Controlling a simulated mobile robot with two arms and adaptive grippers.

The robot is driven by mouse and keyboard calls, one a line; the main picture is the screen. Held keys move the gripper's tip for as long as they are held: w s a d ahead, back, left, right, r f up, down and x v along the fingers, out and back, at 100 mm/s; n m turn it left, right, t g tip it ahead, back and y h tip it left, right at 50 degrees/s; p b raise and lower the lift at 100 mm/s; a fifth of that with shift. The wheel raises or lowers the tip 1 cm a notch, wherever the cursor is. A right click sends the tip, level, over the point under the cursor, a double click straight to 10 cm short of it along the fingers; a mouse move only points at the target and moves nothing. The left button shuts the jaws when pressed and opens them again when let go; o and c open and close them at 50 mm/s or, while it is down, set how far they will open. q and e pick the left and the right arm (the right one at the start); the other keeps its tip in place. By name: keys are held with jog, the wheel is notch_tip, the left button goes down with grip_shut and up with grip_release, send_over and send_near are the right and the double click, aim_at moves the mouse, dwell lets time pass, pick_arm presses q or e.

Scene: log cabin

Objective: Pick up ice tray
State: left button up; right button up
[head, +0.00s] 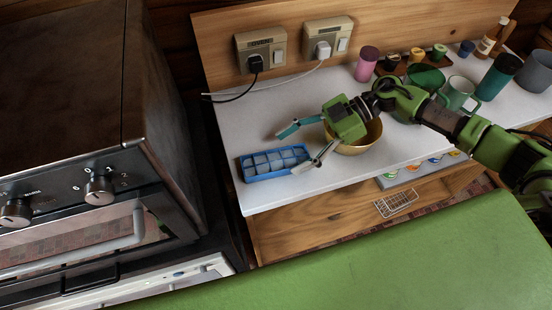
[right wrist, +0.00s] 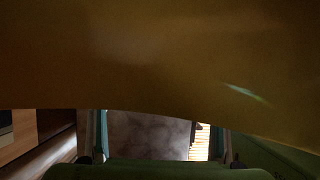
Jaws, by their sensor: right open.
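The ice tray (head: 246,168) is blue with pale cubes in its compartments. It lies flat on the white counter in the head view, near the counter's left end. My right gripper (head: 293,151) comes in from the right, its fingers spread open and pointing left at the tray. One fingertip is at the tray's near right corner; I cannot tell whether it touches. The other is beyond the tray's far right side. Nothing is held. The right wrist view shows the open fingers (right wrist: 160,140) at the bottom, but I cannot make out the tray there. My left gripper is out of view.
A yellowish bowl (head: 363,146) stands right beside and partly behind the gripper; a tan surface, apparently this bowl, fills much of the right wrist view. A pink cup (head: 367,64), green mug (head: 459,94) and dark green tumbler (head: 498,77) stand right. A black oven (head: 90,130) is left.

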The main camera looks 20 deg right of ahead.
aim_at(278, 159)
jog(key=shift+p+x, duration=0.5)
jog(key=shift+x, duration=1.35)
jog(key=shift+f, duration=0.1)
jog(key=c, duration=1.3)
jog(key=shift+d, duration=0.1)
notch_tip(278, 159, up, 10)
jog(key=shift+b, duration=0.9)
